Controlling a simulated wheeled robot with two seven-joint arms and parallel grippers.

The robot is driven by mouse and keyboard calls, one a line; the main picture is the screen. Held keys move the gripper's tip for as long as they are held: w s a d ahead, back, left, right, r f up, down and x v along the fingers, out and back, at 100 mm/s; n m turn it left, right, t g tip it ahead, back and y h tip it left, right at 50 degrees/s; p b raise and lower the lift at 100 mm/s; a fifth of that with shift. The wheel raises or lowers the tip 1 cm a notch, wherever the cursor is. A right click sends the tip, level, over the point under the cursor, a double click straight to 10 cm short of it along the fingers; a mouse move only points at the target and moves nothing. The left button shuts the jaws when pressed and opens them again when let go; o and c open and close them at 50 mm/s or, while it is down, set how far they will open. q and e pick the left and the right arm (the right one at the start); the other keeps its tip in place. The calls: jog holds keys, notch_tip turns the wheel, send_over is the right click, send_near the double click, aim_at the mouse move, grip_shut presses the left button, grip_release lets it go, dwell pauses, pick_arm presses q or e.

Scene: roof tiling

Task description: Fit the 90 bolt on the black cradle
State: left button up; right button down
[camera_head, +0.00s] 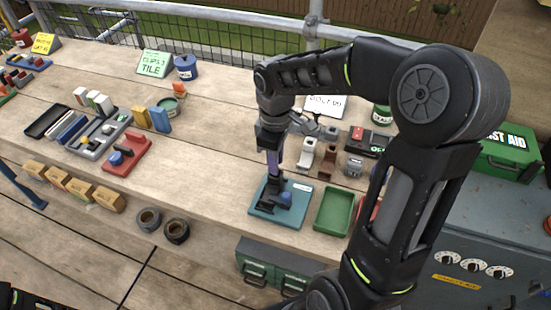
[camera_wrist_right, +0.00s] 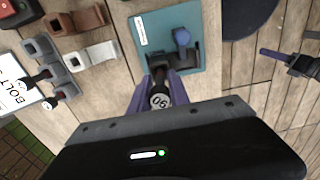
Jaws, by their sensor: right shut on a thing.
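My right gripper (camera_head: 272,178) points down over the teal mat (camera_head: 262,217) on the bench. In the right wrist view the purple fingers of this gripper (camera_wrist_right: 160,92) are shut on the 90 bolt (camera_wrist_right: 160,101), whose round white end marked 90 faces the camera. The black cradle (camera_wrist_right: 186,57) lies on the mat just beyond the fingers, with a blue knob (camera_wrist_right: 181,36) on it; the knob also shows in the head view (camera_head: 286,197). The bolt overlaps the cradle's near side, and I cannot tell whether they touch.
A green tray (camera_head: 333,211) stands right beside the mat. Brackets (camera_head: 307,153) stand behind it, near the bolt sign (camera_head: 325,104). A red stand (camera_head: 125,152) is further left. The bench is clear between this stand and the mat. The bench's front edge is close to the mat.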

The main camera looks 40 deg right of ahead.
jog(key=shift+f+b, duration=0.35)
jog(key=shift+f, duration=0.2)
dwell(0.9)
jog(key=c, duration=1.1)
grip_release()
jog(key=shift+c, duration=0.2)
jog(key=shift+r, duration=0.1)
jog(key=shift+r+p, duration=2.8)
jog(key=shift+r, duration=0.65)
